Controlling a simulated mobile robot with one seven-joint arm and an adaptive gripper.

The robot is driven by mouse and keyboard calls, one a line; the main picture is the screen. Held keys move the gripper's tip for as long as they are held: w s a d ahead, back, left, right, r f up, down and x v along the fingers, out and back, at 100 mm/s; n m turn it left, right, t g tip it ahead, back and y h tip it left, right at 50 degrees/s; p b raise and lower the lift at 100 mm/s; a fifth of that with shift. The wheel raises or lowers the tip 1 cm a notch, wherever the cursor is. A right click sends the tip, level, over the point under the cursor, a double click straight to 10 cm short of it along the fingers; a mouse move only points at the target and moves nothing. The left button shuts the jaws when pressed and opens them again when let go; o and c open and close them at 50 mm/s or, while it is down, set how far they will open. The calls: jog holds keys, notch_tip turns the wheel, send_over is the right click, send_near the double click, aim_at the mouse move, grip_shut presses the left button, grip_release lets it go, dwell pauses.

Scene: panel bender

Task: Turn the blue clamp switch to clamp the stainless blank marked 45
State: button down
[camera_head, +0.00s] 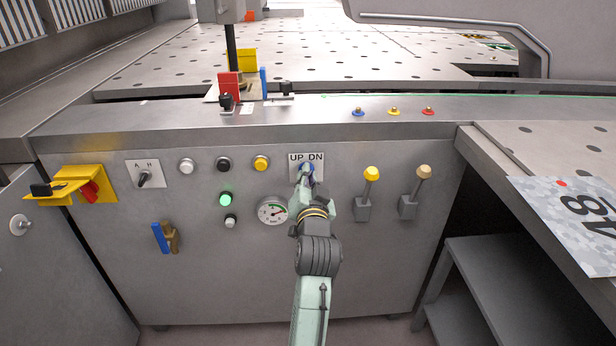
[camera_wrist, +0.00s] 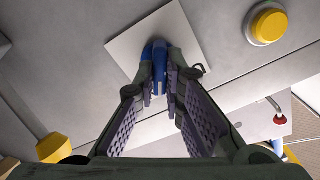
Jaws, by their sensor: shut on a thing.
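The blue clamp switch (camera_head: 310,168) is on a plate lettered UP DN (camera_head: 293,158) on the front panel. In the head view my gripper (camera_head: 305,172) covers most of it. In the wrist view the blue knob (camera_wrist: 159,55) stands on its pale plate (camera_wrist: 125,48), and my gripper (camera_wrist: 163,78) is shut on it, one finger on each side. A speckled grey blank (camera_head: 540,197) lies on the right table, with large dark figures that look like an 8 and a 4. I cannot make out a blank marked 45.
A yellow button (camera_head: 261,163) and a gauge (camera_head: 272,211) are left of the switch. Two levers with yellow (camera_head: 372,173) and tan (camera_head: 424,171) knobs are to its right. A yellow bracket (camera_head: 84,184) juts out at far left. A grey shelf (camera_head: 490,260) stands at lower right.

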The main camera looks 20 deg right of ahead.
dwell(0.3)
jog(key=c, duration=1.7)
grip_release()
jog(key=shift+v, duration=3.75)
